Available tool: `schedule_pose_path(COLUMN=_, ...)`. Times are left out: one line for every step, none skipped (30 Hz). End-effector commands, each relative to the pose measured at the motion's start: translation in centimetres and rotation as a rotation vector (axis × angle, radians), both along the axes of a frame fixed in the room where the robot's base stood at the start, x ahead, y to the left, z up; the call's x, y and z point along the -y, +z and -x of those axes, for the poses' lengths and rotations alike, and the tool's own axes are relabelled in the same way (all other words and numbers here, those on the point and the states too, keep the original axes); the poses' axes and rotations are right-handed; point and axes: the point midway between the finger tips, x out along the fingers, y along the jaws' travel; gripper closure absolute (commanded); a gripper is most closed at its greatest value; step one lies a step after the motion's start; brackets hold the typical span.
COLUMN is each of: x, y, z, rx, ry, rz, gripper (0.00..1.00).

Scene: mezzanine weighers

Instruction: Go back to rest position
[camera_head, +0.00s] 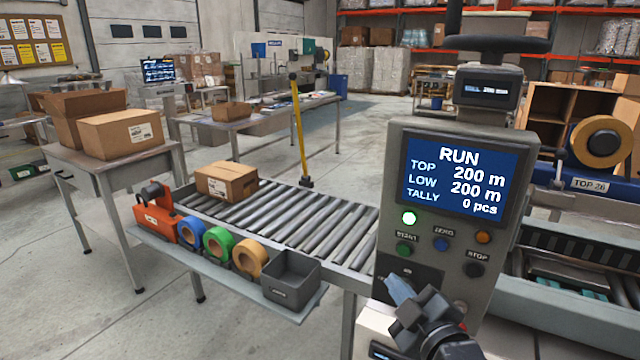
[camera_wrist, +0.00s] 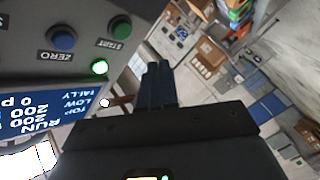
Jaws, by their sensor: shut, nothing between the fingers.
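My gripper (camera_head: 402,290) is at the lower right of the head view, in front of the lower part of the grey control panel (camera_head: 395,190). Its fingers (camera_wrist: 157,85) are together and empty in the wrist view. The panel screen (camera_head: 462,175) reads RUN, TOP 200 m, LOW 200 m, TALLY 0 pcs. A lamp (camera_head: 409,218) glows above the green START button (camera_head: 404,249).
A roller conveyor (camera_head: 330,228) carries a cardboard box (camera_head: 227,182). Its front shelf holds an orange tape dispenser (camera_head: 157,215), several tape rolls (camera_head: 217,244) and a grey bin (camera_head: 291,277). A yellow-handled pole (camera_head: 299,130) stands behind. Open floor lies at the lower left.

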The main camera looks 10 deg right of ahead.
Motion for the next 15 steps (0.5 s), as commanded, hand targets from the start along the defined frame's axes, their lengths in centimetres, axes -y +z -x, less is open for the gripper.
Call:
schedule_pose_path(x=0.8, y=-1.0, z=1.2, rx=-0.012, ry=-0.01, rz=-0.001, gripper=1.0)
schedule_pose_path(x=1.3, y=-1.5, z=2.0, rx=-0.017, ry=-0.017, rz=-0.007, gripper=1.0)
schedule_pose_path(x=1.9, y=-2.2, z=3.2, rx=-0.024, ry=-0.025, rz=-0.016, gripper=1.0)
schedule_pose_path(x=2.4, y=-2.8, z=4.3, rx=-0.031, ry=-0.032, rz=-0.023, gripper=1.0)
schedule_pose_path(x=3.0, y=-3.3, z=5.4, rx=-0.036, ry=-0.04, rz=-0.034, gripper=1.0)
schedule_pose_path(x=3.6, y=-4.0, z=7.0, rx=-0.045, ry=-0.049, rz=-0.049, gripper=1.0)
schedule_pose_path(x=4.0, y=-4.5, z=8.2, rx=-0.051, ry=-0.056, rz=-0.061, gripper=1.0)
schedule_pose_path(x=4.4, y=-5.0, z=9.4, rx=-0.058, ry=-0.062, rz=-0.073, gripper=1.0)
schedule_pose_path(x=4.9, y=-5.5, z=11.0, rx=-0.066, ry=-0.07, rz=-0.093, gripper=1.0)
schedule_pose_path(x=5.2, y=-5.9, z=12.2, rx=-0.073, ry=-0.077, rz=-0.106, gripper=1.0)
schedule_pose_path(x=5.5, y=-6.2, z=13.4, rx=-0.078, ry=-0.082, rz=-0.121, gripper=1.0)
schedule_pose_path(x=5.9, y=-6.7, z=15.1, rx=-0.087, ry=-0.091, rz=-0.143, gripper=1.0)
schedule_pose_path(x=6.1, y=-6.9, z=16.3, rx=-0.095, ry=-0.096, rz=-0.16, gripper=1.0)
schedule_pose_path(x=6.3, y=-7.2, z=17.6, rx=-0.102, ry=-0.102, rz=-0.178, gripper=1.0)
schedule_pose_path(x=6.5, y=-7.4, z=19.2, rx=-0.111, ry=-0.109, rz=-0.201, gripper=1.0)
